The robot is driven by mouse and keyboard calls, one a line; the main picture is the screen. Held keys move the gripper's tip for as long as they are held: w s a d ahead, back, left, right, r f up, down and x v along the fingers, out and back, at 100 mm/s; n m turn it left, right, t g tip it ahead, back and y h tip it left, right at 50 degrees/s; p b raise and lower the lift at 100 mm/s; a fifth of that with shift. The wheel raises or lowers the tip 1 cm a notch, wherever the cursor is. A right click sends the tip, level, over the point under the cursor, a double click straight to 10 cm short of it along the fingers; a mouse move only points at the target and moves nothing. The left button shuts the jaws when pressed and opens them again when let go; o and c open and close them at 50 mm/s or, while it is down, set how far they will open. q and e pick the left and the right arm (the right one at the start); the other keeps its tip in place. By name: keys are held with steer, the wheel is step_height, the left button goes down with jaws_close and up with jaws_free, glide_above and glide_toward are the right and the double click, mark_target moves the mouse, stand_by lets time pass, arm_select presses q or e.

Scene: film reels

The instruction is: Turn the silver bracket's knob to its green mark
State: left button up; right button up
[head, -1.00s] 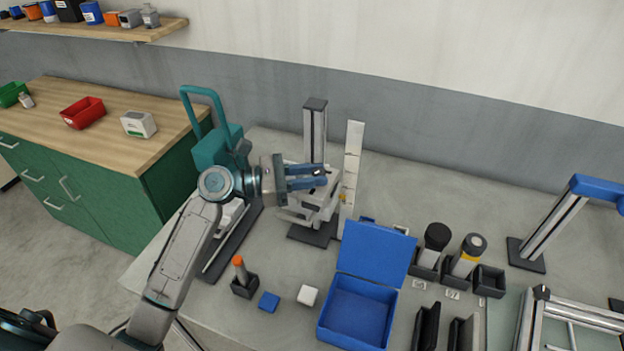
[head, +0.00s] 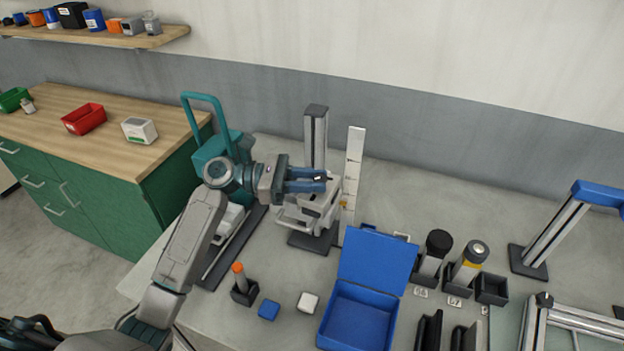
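The silver bracket (head: 296,219) sits on a dark base at a grey upright column, beside a white scale strip (head: 353,170). My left gripper (head: 325,181) is in front of the bracket's upper part, its two blue fingers pointing right. The fingers lie close together around a small dark piece at their tips, which may be the knob. I cannot tell whether they touch or grip it. The knob and its green mark do not show clearly; the gripper covers part of the bracket. My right gripper is not in view.
A blue open box (head: 358,312) stands in front of the bracket. A white cube (head: 307,302), a blue block (head: 269,310) and an orange-tipped tool (head: 239,279) lie nearby. A teal machine (head: 216,150) stands behind my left arm. Dark holders (head: 491,288) are at right.

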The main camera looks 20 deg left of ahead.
arm_select(q)
steer(key=o, duration=0.4)
steer(key=shift+f, duration=0.1)
steer(key=shift+o, duration=0.2)
steer(key=b+v, duration=0.4)
steer(key=v, duration=0.6)
steer(key=shift+a, duration=0.4)
